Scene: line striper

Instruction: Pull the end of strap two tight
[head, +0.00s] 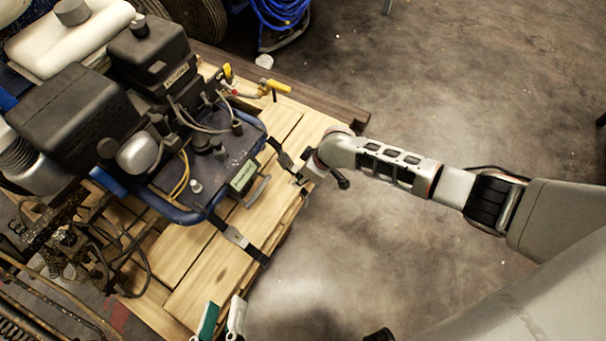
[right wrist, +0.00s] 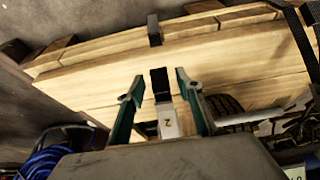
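Strap two has a grey buckle marked "2" (right wrist: 170,125) with black webbing, seen in the right wrist view over the pale planks. In the head view the black strap (head: 281,153) runs from the blue machine frame towards the pallet edge, partly hidden by my right wrist. My right gripper (right wrist: 158,92) has its teal fingers apart, one on each side of the strap, with a gap visible at the left finger. A short black piece (right wrist: 154,29) lies over the plank edge beyond. My left gripper (head: 221,312) is at the bottom of the head view, fingers apart, with nothing seen between them.
The line striper (head: 160,120) stands on the wooden pallet (head: 200,275). Another strap (head: 238,238) with a grey buckle lies lower left of strap two. Yellow-handled valves (head: 275,87) and a coil of blue hose (head: 280,10) are farther back. The floor right of the pallet is clear.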

